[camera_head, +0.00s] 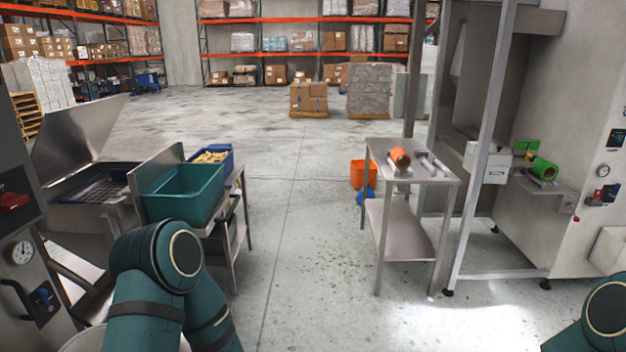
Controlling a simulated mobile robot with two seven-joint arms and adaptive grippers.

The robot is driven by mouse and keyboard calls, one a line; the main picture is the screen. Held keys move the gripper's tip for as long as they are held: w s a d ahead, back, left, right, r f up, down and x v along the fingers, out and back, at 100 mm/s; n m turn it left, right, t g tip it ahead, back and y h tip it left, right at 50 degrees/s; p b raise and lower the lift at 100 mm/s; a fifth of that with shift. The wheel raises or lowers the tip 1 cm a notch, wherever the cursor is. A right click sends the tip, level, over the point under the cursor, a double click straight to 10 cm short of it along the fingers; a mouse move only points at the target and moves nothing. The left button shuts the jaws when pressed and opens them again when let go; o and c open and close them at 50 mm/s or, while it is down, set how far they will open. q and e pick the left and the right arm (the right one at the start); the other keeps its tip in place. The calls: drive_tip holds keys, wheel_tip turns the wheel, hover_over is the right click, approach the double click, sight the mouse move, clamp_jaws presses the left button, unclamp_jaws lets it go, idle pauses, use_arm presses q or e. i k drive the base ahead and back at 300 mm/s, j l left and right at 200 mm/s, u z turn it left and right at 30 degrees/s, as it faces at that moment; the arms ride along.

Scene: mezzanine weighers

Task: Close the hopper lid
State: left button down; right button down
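The hopper (121,212) stands at the left, a metal box with a dark grate (100,188) showing in its open top. Its lid (78,132), a flat grey metal panel, stands open and tilted up at the far left side of the hopper. My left arm shows as teal links at the lower left, in front of the hopper's near side. Its gripper is out of view. Only a bit of my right arm shows at the lower right corner, and its gripper is also out of view.
A teal bin (184,193) and a blue bin with yellow contents (212,157) stand on a bench right of the hopper. A metal table (425,172) holds an orange roll (399,158). An orange bin (363,174) is behind it. The middle floor is clear.

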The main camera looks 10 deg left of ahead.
sight(72, 138)
drive_tip(key=i+l+u, duration=0.1)
drive_tip(key=i+u, duration=0.2)
drive_tip(key=i, duration=1.15)
drive_tip(key=i+z, duration=0.2)
drive_tip(key=z, duration=0.15)
drive_tip(key=i+j+z, duration=0.1)
drive_tip(key=i+z, duration=0.25)
drive_tip(key=i+j+z, duration=0.1)
drive_tip(key=z, duration=6.7)
